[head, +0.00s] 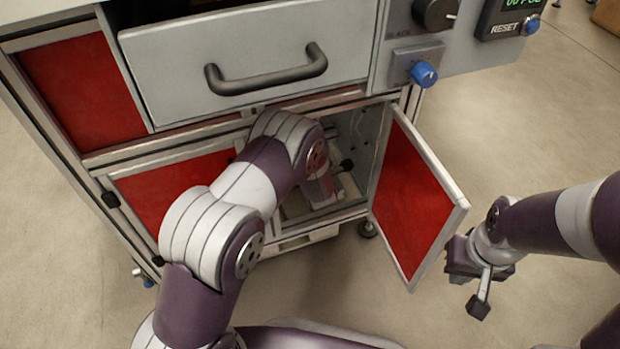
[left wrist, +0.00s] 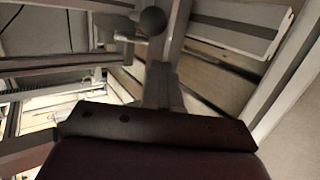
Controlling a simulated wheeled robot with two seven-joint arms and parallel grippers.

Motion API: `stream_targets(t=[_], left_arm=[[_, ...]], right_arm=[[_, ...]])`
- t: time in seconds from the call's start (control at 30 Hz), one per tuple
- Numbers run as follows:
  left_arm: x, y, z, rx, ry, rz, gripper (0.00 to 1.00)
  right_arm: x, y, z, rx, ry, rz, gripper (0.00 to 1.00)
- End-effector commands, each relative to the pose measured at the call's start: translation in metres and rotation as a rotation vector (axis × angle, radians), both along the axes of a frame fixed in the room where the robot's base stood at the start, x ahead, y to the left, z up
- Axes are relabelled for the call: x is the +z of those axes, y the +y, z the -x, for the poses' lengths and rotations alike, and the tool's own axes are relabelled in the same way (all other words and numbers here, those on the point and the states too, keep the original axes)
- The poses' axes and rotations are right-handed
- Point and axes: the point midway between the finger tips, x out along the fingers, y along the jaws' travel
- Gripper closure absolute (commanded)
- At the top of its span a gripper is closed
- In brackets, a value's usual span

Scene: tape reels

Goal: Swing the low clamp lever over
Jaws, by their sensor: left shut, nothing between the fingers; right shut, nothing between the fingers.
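The low clamp lever shows as a dark round knob (head: 346,165) on a short stem inside the open lower compartment. In the left wrist view a dark ball knob (left wrist: 152,21) stands just past my left fingertips, at the top of the picture. My left gripper (left wrist: 160,72) is shut and empty, close to the knob; I cannot tell if they touch. In the head view my left arm hides most of the clamp, and its gripper is mostly out of sight inside the compartment. My right gripper (head: 478,300) is shut and empty, outside the cabinet at the right.
The red door (head: 415,200) of the compartment stands open between the cabinet and my right gripper. A panel with a blue knob (head: 424,73) is at upper right.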

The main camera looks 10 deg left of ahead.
Motion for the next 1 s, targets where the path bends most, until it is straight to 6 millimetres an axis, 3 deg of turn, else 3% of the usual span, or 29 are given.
stream_targets(t=[0.03, 0.3, 0.77, 1.0], left_arm=[[-0.015, 0.003, -0.008, 0.001, -0.001, 0.001, 1.0], [-0.038, 0.017, -0.04, 0.0, 0.0, 0.0, 1.0], [-0.039, 0.019, -0.048, 0.0, 0.001, 0.0, 1.0], [-0.062, 0.028, -0.06, 0.001, 0.001, 0.0, 1.0]], right_arm=[[-0.014, 0.0, 0.0, 0.0, 0.0, 0.0, 1.0], [-0.043, 0.0, 0.0, 0.0, 0.0, 0.0, 1.0], [-0.045, 0.0, 0.0, 0.0, -0.001, 0.0, 1.0], [-0.05, 0.0, 0.0, 0.0, 0.0, 0.0, 1.0]])
